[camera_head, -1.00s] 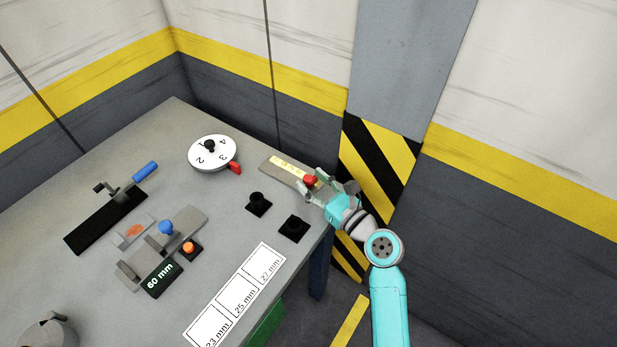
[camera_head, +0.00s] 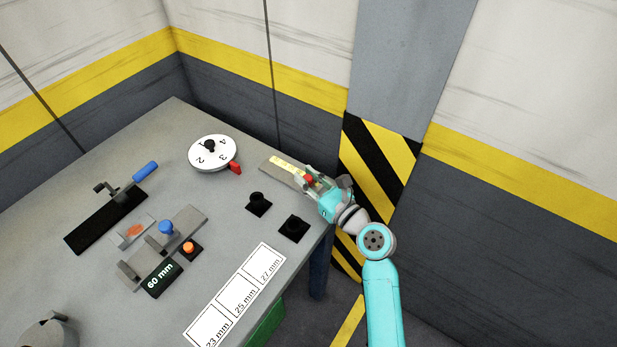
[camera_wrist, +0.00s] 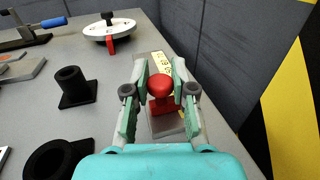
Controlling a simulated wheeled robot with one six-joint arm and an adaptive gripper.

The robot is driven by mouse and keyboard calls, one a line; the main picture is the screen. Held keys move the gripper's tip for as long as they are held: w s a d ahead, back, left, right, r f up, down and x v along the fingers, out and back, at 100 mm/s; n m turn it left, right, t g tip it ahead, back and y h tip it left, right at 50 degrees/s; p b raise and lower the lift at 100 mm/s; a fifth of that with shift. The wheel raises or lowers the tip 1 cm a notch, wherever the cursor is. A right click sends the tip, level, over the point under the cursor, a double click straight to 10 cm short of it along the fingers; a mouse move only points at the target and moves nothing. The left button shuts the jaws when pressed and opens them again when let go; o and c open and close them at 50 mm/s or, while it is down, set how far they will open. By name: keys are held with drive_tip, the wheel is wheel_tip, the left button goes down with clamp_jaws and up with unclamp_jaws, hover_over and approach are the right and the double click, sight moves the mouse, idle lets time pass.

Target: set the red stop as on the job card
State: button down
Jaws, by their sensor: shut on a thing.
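The red stop (camera_wrist: 161,88) has a round red knob and sits on a grey rail with a yellow scale (camera_head: 283,164) near the table's right edge. My gripper (camera_wrist: 160,75) is shut on the stop, with one finger on each side of the knob. In the head view my gripper (camera_head: 312,179) covers most of the stop and the near end of the rail. The scale's marks are too small to read. I cannot make out a job card in these views.
A numbered white dial (camera_head: 212,152) with a red pointer stands left of the rail. Two black sockets (camera_head: 258,204) are nearer. A blue-knobbed fixture (camera_head: 167,229), an orange button and a "60 mm" display (camera_head: 161,279) lie left. The wall is close on the right.

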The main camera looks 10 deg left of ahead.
drive_tip(key=x, duration=0.3)
drive_tip(key=shift+s+a, duration=0.15)
drive_tip(key=shift+a, duration=0.35)
drive_tip(key=c, duration=0.9)
unclamp_jaws()
drive_tip(key=shift+c, duration=0.2)
drive_tip(key=v, duration=1.2)
